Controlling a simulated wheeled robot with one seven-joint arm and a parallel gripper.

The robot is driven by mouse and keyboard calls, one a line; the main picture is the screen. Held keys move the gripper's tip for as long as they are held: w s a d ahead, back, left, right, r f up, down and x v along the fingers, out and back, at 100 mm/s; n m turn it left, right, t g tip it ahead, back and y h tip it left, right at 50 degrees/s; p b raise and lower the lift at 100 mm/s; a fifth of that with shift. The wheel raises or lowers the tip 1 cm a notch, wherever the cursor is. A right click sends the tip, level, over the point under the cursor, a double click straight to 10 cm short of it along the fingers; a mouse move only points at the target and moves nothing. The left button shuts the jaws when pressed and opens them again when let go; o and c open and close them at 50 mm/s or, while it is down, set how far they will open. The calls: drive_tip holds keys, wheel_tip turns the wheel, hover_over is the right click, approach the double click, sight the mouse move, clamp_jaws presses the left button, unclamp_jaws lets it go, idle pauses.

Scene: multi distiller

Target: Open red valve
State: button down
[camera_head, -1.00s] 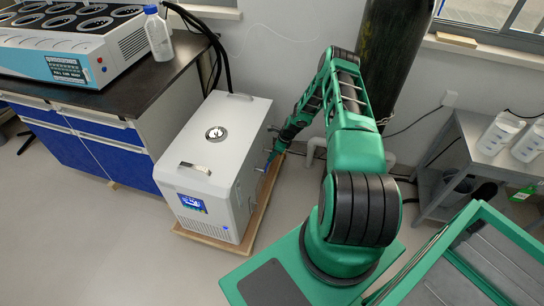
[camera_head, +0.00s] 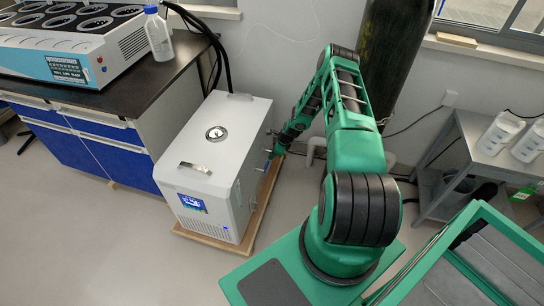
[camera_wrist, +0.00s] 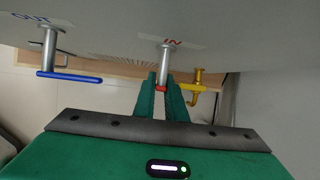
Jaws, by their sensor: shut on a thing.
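The red valve handle (camera_wrist: 161,88) sits on a metal pipe stub beside the "IN" label, on the side of the white machine (camera_head: 214,122). In the wrist view, my gripper (camera_wrist: 162,90) has its two green fingers on either side of the red handle, shut on it. Most of the handle is hidden between the fingers. In the head view, my gripper (camera_head: 274,153) is at the machine's right side, and the red valve cannot be made out there.
A blue valve handle (camera_wrist: 69,77) is left of the red one in the wrist view. A yellow valve (camera_wrist: 197,87) is close on the right, beside the right finger. A dark gas cylinder (camera_head: 392,65) stands behind my arm. A grey side table (camera_head: 485,155) is at right.

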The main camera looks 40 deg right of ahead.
drive_tip(key=t+h, duration=0.1)
drive_tip(key=n+t+h, duration=0.1)
drive_tip(key=h, duration=0.1)
drive_tip(key=shift+w+d+t, duration=0.15)
drive_tip(key=shift+d+t, duration=0.05)
drive_tip(key=shift+t, duration=0.1)
drive_tip(key=t+h, duration=0.2)
drive_tip(key=shift+w+d+r+n+h, duration=0.15)
drive_tip(key=shift+d+r+n+h, duration=0.05)
drive_tip(key=shift+n+h, duration=0.2)
drive_tip(key=shift+w+d+r+n+t+h, duration=0.1)
drive_tip(key=shift+r+n+t+h, duration=0.25)
drive_tip(key=shift+t+h, duration=0.65)
drive_tip(key=shift+w+d+r+n+t+h, duration=0.1)
drive_tip(key=shift+n+t+h, duration=0.45)
drive_tip(key=shift+t, duration=0.7)
drive_tip(key=shift+r+n+t+h, duration=0.25)
drive_tip(key=shift+n+t+h, duration=0.15)
drive_tip(key=shift+t+h, duration=0.6)
drive_tip(key=shift+t, duration=0.25)
drive_tip(key=c, duration=1.9)
unclamp_jaws()
drive_tip(key=shift+o, duration=0.5)
